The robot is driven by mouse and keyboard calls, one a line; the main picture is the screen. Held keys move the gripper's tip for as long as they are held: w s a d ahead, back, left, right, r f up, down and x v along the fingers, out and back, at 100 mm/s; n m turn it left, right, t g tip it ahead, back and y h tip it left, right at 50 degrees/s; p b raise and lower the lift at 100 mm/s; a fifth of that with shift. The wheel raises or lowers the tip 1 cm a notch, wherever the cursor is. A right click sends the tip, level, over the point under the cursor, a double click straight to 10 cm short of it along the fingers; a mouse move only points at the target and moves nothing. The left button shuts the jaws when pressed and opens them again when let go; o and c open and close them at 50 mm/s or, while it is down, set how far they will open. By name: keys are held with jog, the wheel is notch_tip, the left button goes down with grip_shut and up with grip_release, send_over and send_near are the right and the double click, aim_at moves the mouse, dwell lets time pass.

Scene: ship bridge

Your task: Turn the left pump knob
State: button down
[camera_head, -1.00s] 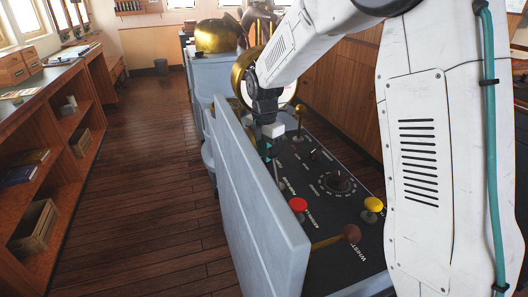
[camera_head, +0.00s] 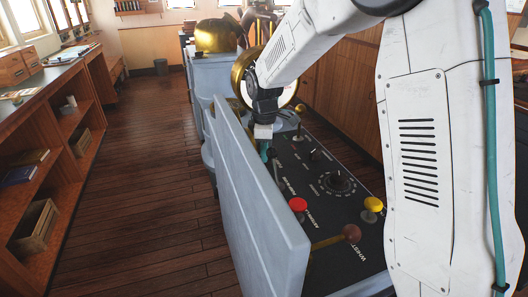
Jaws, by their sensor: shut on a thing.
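My gripper (camera_head: 264,150) points down at the far left part of the panel, close behind the grey side wall. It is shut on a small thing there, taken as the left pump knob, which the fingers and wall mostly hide. A teal patch shows at the fingertips. A small black knob (camera_head: 313,154) stands to the right of my gripper, apart from it. A larger round black dial (camera_head: 337,182) sits nearer, with markings around it.
The grey side wall (camera_head: 255,215) rises close left of my gripper. A red button (camera_head: 298,204), a yellow button (camera_head: 372,204) and a brown ball-ended lever (camera_head: 350,233) stand on the near panel. A brass-rimmed round instrument (camera_head: 289,93) is behind my wrist. Wooden floor (camera_head: 140,190) is clear.

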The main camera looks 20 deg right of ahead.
jog(key=shift+m, duration=0.5)
jog(key=shift+r, duration=0.1)
jog(key=c, duration=1.5)
grip_release()
jog(key=shift+o, duration=0.2)
notch_tip(320, 180, up, 8)
jog(key=shift+f, duration=0.15)
